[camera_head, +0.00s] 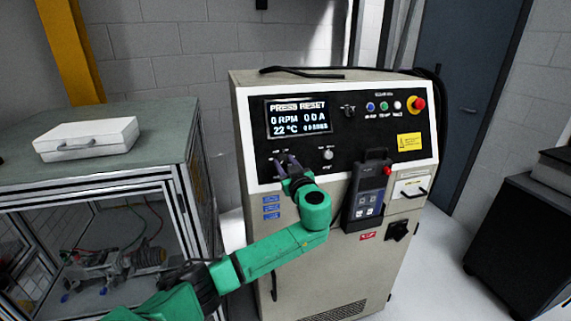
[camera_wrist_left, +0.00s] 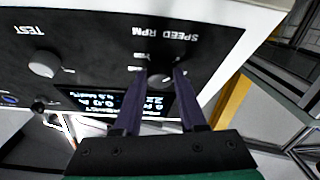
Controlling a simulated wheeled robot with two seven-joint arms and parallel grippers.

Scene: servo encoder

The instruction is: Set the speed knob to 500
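The control cabinet's black panel (camera_head: 345,125) carries a display (camera_head: 299,115) reading "PRESS RESET", 0 RPM, 0.0 A and 22 °C. My left gripper (camera_head: 284,161) is at the lower left of this panel, its fingers apart. In the left wrist view the panel is upside down, and the left gripper (camera_wrist_left: 159,71) points at the area under the "SPEED RPM" label. A dark round shape, likely the speed knob (camera_wrist_left: 158,79), shows between the fingers; its setting and any contact are unclear. My right gripper is not in view.
A test knob (camera_wrist_left: 44,64) is beside the speed area. Coloured buttons (camera_head: 383,106) and a red emergency stop (camera_head: 418,104) are at the panel's upper right. A handheld pendant (camera_head: 368,190) hangs in front. A bench with a white case (camera_head: 86,138) stands left.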

